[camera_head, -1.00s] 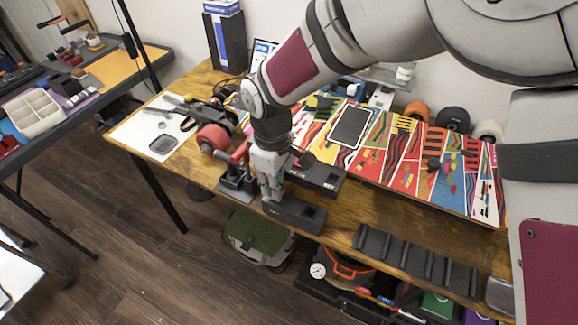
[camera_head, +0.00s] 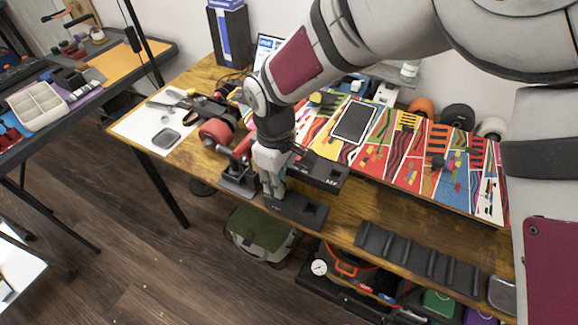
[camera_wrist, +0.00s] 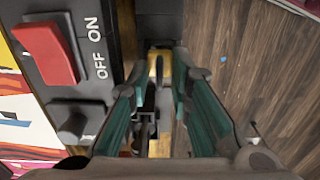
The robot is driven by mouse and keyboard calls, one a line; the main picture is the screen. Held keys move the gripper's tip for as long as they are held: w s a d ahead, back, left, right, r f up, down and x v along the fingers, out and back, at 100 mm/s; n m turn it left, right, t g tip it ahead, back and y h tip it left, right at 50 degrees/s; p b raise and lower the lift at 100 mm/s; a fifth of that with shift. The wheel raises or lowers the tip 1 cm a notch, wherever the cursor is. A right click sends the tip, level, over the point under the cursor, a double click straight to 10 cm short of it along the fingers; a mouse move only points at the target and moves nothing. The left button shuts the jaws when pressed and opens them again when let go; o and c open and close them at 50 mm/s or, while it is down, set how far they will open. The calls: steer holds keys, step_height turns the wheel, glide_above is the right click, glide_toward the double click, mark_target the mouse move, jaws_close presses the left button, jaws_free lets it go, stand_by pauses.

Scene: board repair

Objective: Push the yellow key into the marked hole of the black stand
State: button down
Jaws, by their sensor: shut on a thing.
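The yellow key (camera_wrist: 158,66) shows between my fingertips in the wrist view; its lower end is hidden. My gripper (camera_wrist: 162,70) is shut on it, pointing down at the black stand (camera_wrist: 158,24). In the head view my gripper (camera_head: 273,192) is at the left part of the low black stand (camera_head: 298,210), on the front edge of the wooden table. A dark recess shows in the stand's right part. The key cannot be made out in the head view, and I cannot tell whether it is in a hole.
A black switch box (camera_head: 322,172) is just behind the stand; its red rocker switch (camera_wrist: 46,52) and ON/OFF lettering are left of my fingers in the wrist view. A red-and-black clamp-like tool (camera_head: 238,172) stands close on the left. A black slotted rack (camera_head: 418,258) lies to the right.

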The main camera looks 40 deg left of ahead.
steer(key=shift+w+d+f+b, duration=0.1)
steer(key=shift+w+f+b, duration=0.25)
steer(key=shift+f, duration=0.15)
stand_by(1.0)
steer(key=c, duration=1.4)
jaws_free()
steer(key=c, duration=0.4)
steer(key=shift+o, duration=0.7)
steer(key=shift+w, duration=0.1)
steer(key=shift+r, duration=0.25)
steer(key=shift+r+p, duration=0.6)
steer(key=shift+r, duration=0.2)
steer(key=shift+o, duration=0.5)
steer(key=shift+r+p, duration=0.35)
steer(key=shift+r, duration=0.3)
steer(key=shift+r, duration=0.1)
